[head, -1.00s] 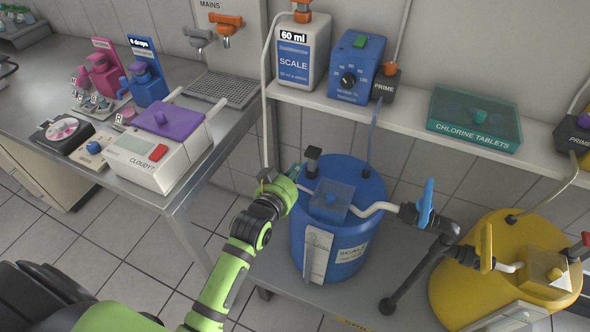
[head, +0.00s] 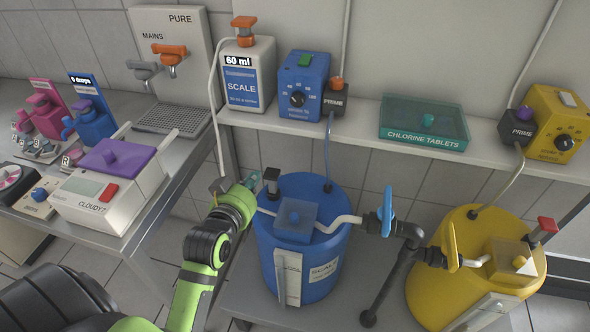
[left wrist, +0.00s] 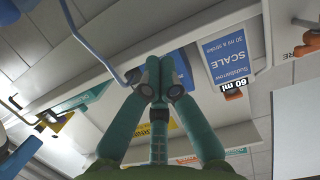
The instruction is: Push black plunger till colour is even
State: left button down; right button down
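The black plunger (head: 271,176) stands upright at the back left of the blue tank's (head: 300,262) lid, its square top raised above the lid. A clear blue box (head: 296,220) sits on the lid beside it. My left gripper (head: 251,180) is just left of the plunger at about the height of its top; I cannot tell whether they touch. In the left wrist view, the left gripper's teal fingers (left wrist: 155,72) meet at their tips with nothing visible between them. I cannot make out the plunger there. My right gripper is not in view.
The shelf behind holds the scale bottle (head: 247,78), the blue dosing box (head: 303,86) and the chlorine tablets box (head: 424,122). A pipe with a blue valve handle (head: 386,211) leads to the yellow tank (head: 452,290) at right. The cloudiness meter (head: 108,190) is at left.

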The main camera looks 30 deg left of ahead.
pick_arm(q)
jog(key=shift+r, duration=0.1)
jog(key=shift+a, duration=0.1)
jog(key=p, duration=0.1)
send_over(267, 177)
notch_tip(267, 177, down, 2)
jog(key=shift+f, duration=0.15)
notch_tip(267, 177, down, 3)
jog(key=shift+r, duration=0.15)
jog(key=shift+f, duration=0.75)
